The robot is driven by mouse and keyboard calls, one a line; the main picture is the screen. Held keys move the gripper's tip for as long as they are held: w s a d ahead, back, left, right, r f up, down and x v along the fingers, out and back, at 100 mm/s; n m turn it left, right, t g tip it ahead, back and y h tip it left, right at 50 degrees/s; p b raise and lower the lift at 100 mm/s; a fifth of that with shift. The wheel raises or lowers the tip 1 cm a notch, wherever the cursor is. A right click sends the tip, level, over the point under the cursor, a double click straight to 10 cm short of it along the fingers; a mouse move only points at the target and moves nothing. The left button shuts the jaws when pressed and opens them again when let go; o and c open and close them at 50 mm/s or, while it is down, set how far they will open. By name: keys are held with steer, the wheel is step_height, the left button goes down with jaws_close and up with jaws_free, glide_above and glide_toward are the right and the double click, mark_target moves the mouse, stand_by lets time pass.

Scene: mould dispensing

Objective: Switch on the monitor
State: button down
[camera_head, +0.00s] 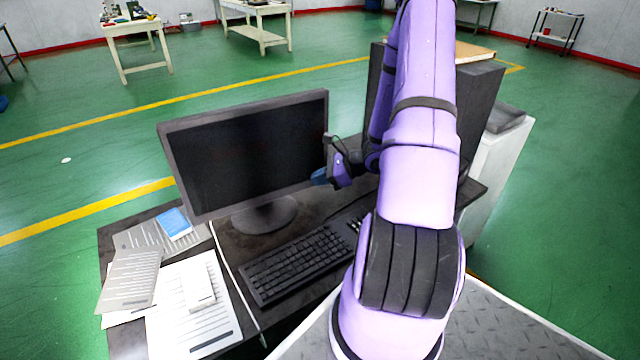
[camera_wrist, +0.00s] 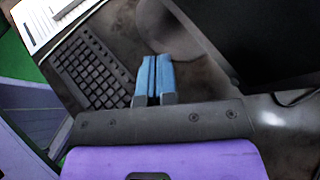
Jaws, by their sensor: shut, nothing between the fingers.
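The monitor (camera_head: 250,150) stands on the dark desk with a black, unlit screen. Its round base (camera_head: 264,214) rests on the desktop behind the keyboard. My gripper (camera_head: 320,177) is at the monitor's right edge, near the lower right corner; I cannot tell whether it touches the frame. In the wrist view my gripper's blue fingers (camera_wrist: 153,76) are together with nothing between them. Part of the monitor's dark screen (camera_wrist: 245,35) fills the upper right of the wrist view. No power button can be made out.
The keyboard (camera_head: 300,264) lies in front of the monitor. Papers (camera_head: 190,305) and a blue booklet (camera_head: 174,223) lie at the left of the desk. A dark computer tower (camera_head: 480,95) stands behind my arm at the right. My arm hides part of the desk's right side.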

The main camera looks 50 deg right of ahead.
steer(key=s+d+f+m+h, duration=0.1)
steer(key=f+m, duration=0.1)
steer(key=f, duration=0.1)
steer(key=s+d+f+m+t+h, duration=0.1)
steer(key=s+d+f+m, duration=0.1)
steer(key=f, duration=0.2)
steer(key=s+d+f+m+h, duration=0.1)
steer(key=d+f+m, duration=0.1)
steer(key=f+m, duration=0.1)
steer(key=shift+s+f+t, duration=0.4)
steer(key=shift+f, duration=0.3)
steer(key=shift+w, duration=0.1)
steer(key=shift+w+d, duration=0.5)
steer(key=shift+w, duration=0.85)
steer(key=shift+w+d, duration=0.45)
steer(key=shift+w, duration=0.95)
steer(key=shift+w+d, duration=0.5)
steer(key=shift+w, duration=0.85)
steer(key=shift+w, duration=0.15)
steer(key=shift+w+d, duration=0.15)
steer(key=shift+w, duration=0.1)
steer(key=shift+w+d, duration=0.1)
steer(key=shift+w, duration=0.25)
steer(key=shift+s, duration=0.15)
steer(key=shift+s+a, duration=0.25)
steer(key=shift+s, duration=0.4)
